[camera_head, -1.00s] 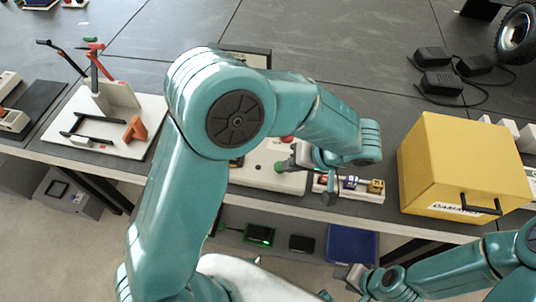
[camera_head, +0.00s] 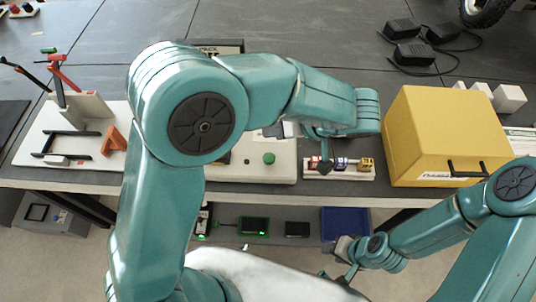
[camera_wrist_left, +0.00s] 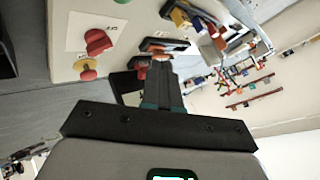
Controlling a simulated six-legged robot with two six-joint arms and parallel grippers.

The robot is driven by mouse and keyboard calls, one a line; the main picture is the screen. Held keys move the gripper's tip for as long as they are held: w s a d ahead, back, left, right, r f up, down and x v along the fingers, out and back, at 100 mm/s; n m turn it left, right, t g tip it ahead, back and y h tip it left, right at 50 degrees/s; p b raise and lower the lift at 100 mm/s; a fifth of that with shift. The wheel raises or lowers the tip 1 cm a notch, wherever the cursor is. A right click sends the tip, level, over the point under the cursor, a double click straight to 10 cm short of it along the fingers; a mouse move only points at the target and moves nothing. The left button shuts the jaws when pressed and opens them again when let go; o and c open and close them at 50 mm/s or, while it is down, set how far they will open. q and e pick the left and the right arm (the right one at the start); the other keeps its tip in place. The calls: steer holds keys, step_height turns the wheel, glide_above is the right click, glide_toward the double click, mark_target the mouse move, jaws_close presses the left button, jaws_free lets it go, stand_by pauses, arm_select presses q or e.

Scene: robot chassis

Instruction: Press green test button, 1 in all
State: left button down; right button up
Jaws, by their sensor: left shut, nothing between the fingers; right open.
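The green button (camera_head: 268,158) stands on the white panel (camera_head: 235,172) and is uncovered in the head view. A green spot at the top edge of the left wrist view (camera_wrist_left: 122,1) appears to be the same button, cut off. My left gripper (camera_head: 324,166) is shut and empty, right of the button and apart from it. In the left wrist view its fingers (camera_wrist_left: 160,62) point toward the strip of small coloured parts. My left arm hides part of the panel. My right gripper (camera_head: 338,274) is open, low in front of the bench and away from the panel.
The strip with blue and yellow parts (camera_head: 341,174) lies right of the panel, and a yellow box (camera_head: 445,140) stands beyond it. A red knob (camera_wrist_left: 97,42) and a red-and-yellow button (camera_wrist_left: 86,70) share the panel. A white fixture board (camera_head: 95,158) lies left.

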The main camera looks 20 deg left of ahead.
arm_select(q)
steer(key=b, duration=0.4)
glide_above(273, 158)
step_height(273, 158, down, 7)
steer(key=shift+f, duration=0.2)
steer(key=shift+f+b, duration=0.35)
steer(key=shift+f, duration=0.05)
stand_by(1.3)
steer(key=shift+f+b, duration=0.4)
steer(key=shift+b, duration=0.3)
steer(key=shift+f+b, duration=0.65)
steer(key=shift+b, duration=0.15)
stand_by(0.5)
steer(key=shift+r, duration=0.15)
steer(key=shift+r+p, duration=0.5)
steer(key=shift+r, duration=0.45)
steer(key=shift+r, duration=0.1)
